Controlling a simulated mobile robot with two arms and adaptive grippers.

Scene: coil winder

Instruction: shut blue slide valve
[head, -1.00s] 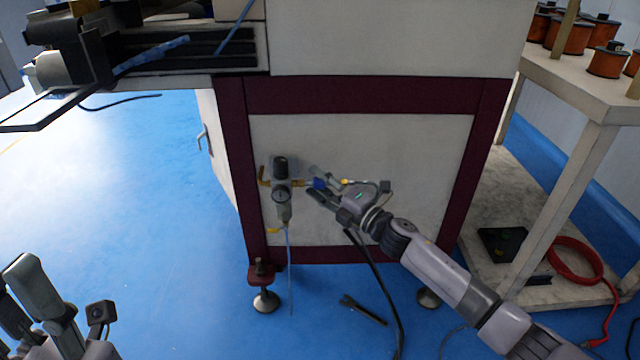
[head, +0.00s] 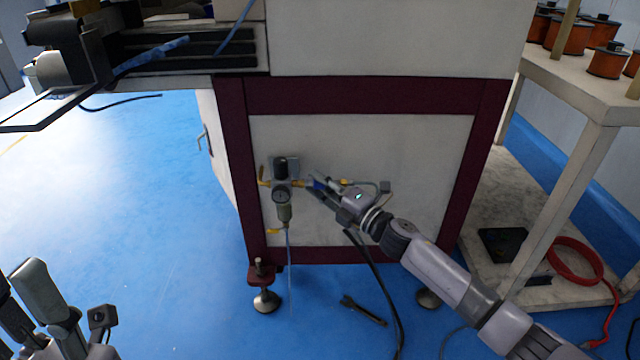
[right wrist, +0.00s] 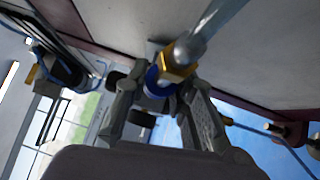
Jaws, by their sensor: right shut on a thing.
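The blue slide valve (head: 316,184) is a small blue sleeve on the air line at the right of the pressure regulator (head: 281,190) on the machine's side panel. In the right wrist view the blue sleeve (right wrist: 157,82) lies between the fingers, beside a brass hex fitting (right wrist: 178,64). My right gripper (head: 318,186) is shut on the blue slide valve, and its fingers partly hide it. My left gripper (head: 22,290) is at the lower left, away from the machine; its fingertip spacing is unclear.
The machine's side panel (head: 380,150) stands close behind the valve. A black cable (head: 375,275) hangs below my right arm. A wrench (head: 362,310) lies on the blue floor. A shelf table (head: 590,95) with copper spools stands at the right, with a red hose (head: 575,262) below.

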